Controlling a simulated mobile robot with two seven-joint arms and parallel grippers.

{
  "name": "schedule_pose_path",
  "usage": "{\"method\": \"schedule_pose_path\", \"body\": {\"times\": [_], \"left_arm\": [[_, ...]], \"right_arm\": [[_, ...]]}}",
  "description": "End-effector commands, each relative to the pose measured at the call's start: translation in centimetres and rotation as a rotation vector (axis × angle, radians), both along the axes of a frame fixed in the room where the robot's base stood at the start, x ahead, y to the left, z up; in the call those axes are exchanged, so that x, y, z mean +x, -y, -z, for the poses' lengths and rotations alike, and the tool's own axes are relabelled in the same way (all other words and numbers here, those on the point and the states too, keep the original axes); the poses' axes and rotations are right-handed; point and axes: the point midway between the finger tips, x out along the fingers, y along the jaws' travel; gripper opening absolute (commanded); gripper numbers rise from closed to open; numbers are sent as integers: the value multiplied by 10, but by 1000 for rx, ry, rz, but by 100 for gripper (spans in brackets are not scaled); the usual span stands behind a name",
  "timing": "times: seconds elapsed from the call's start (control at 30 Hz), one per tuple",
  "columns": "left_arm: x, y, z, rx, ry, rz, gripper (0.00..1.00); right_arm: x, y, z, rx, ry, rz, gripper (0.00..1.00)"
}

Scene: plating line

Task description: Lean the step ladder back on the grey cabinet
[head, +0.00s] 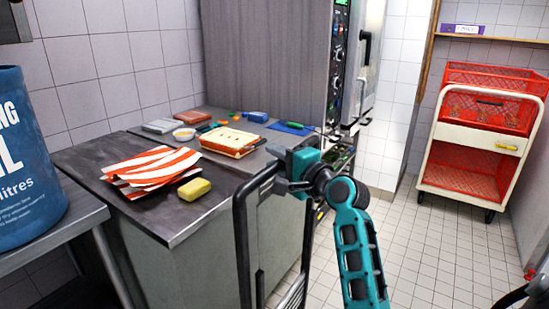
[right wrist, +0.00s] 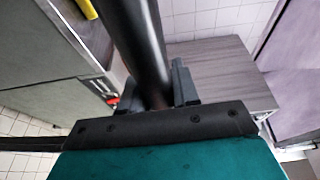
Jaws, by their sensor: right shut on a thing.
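The step ladder (head: 242,245) is a dark tubular frame standing in front of the grey cabinet (head: 185,262), near its right end. Its top rail passes close to the worktop edge in the head view; I cannot tell whether it touches the cabinet. My right gripper (head: 291,172) is shut on the ladder's upper frame at the right side. In the right wrist view a black ladder tube (right wrist: 143,40) runs between the fingers (right wrist: 160,92). The ladder's feet are out of view. My left gripper is not in view.
A blue drum (head: 25,160) stands at the left. A red-crate trolley (head: 478,140) stands back right. The tiled floor (head: 440,250) between is clear.

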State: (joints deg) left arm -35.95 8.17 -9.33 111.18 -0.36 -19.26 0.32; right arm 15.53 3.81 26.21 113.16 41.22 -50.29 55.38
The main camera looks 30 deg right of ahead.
Motion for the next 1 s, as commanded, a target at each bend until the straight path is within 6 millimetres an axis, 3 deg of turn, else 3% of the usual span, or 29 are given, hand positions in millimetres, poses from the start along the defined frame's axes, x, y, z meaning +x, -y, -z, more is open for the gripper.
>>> {"method": "schedule_pose_path", "body": {"times": [0.03, 1.0], "left_arm": [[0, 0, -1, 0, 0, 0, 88], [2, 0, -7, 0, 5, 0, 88]], "right_arm": [[-2, 1, -11, -3, 24, 4, 0], [-21, 9, -10, -2, 25, 3, 0]]}}
